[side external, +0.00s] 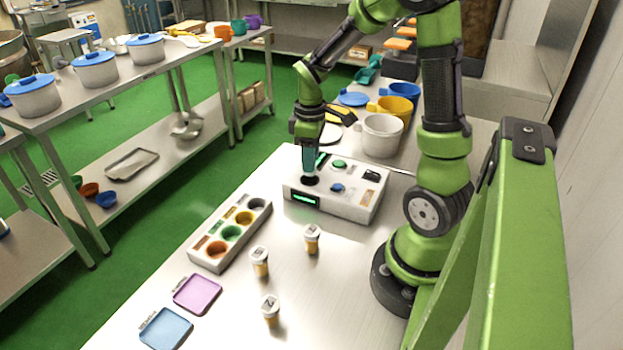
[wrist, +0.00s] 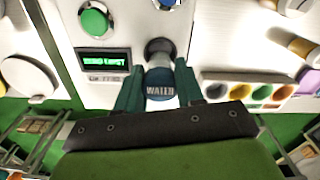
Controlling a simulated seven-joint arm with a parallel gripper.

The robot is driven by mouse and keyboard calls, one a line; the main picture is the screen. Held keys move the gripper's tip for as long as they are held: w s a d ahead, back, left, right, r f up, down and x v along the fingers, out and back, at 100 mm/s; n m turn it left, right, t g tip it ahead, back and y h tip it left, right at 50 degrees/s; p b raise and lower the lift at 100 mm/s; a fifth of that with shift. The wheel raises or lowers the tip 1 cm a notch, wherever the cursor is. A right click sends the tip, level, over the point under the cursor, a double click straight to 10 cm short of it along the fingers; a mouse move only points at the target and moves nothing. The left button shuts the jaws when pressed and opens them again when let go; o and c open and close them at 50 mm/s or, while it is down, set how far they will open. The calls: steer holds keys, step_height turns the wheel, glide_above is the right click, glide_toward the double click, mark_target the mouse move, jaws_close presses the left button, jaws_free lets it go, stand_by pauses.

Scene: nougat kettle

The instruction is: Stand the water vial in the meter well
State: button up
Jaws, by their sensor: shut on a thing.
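The meter (side external: 352,199) is a white box with a lit green display (side external: 305,198), a green button (side external: 339,164) and a blue button (side external: 338,188). Its dark round well (side external: 311,182) is at the front left of its top. My gripper (side external: 309,172) is directly above the well, pointing down. In the wrist view its teal fingers are shut on the water vial (wrist: 160,87), whose blue-grey top reads WATER. The vial lines up with the well (wrist: 159,48); its lower end is hidden, so I cannot tell how deep it sits.
A long rack (side external: 229,237) with coloured wells lies left of the meter. Several amber vials with white caps, one here (side external: 312,240), stand in front. A purple tray (side external: 197,294) and blue tray (side external: 165,329) lie at front left. White and yellow mugs (side external: 381,136) stand behind.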

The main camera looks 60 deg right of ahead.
steer(key=shift+f, duration=1.45)
steer(key=shift+f, duration=0.6)
steer(key=o, duration=0.7)
steer(key=shift+o, duration=0.2)
steer(key=shift+r, duration=5.55)
